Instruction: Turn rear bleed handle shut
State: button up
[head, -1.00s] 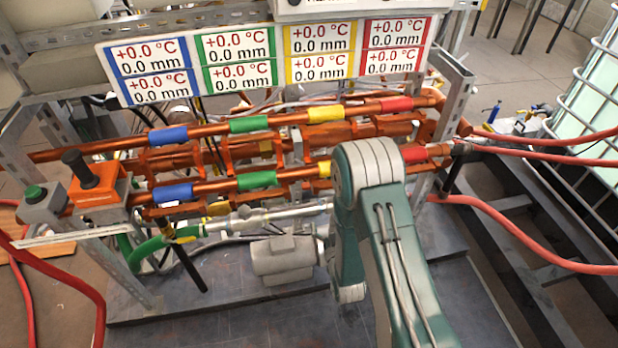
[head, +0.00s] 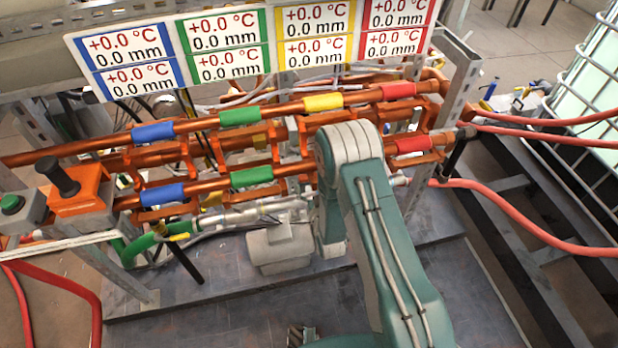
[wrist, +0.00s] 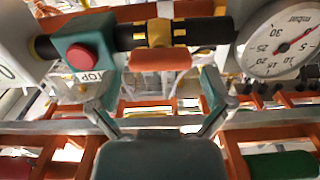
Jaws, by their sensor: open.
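In the wrist view an orange handle (wrist: 160,60) hangs below a yellow collar (wrist: 159,32) on a dark horizontal pipe (wrist: 206,32). I take it for the rear bleed handle, but cannot be sure. My gripper (wrist: 159,92) is open and empty. Its two fingers stand apart, pointing up towards the handle, one to each side and below it in the picture. I see no contact. In the head view my arm hides the gripper, and I cannot make out this handle there.
A green block with a red button (wrist: 82,58) and a round mbar gauge (wrist: 280,42) flank the handle. Copper pipes (head: 290,108) with coloured sleeves cross the rack. A black-handled valve (head: 186,262) and a grey motor (head: 280,247) sit low in front. Red hoses (head: 520,215) run right.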

aim_at(309, 176)
jog(key=shift+x, duration=1.2)
jog(key=shift+w+a, duration=0.1)
jog(key=shift+w, duration=0.15)
jog(key=c, duration=0.8)
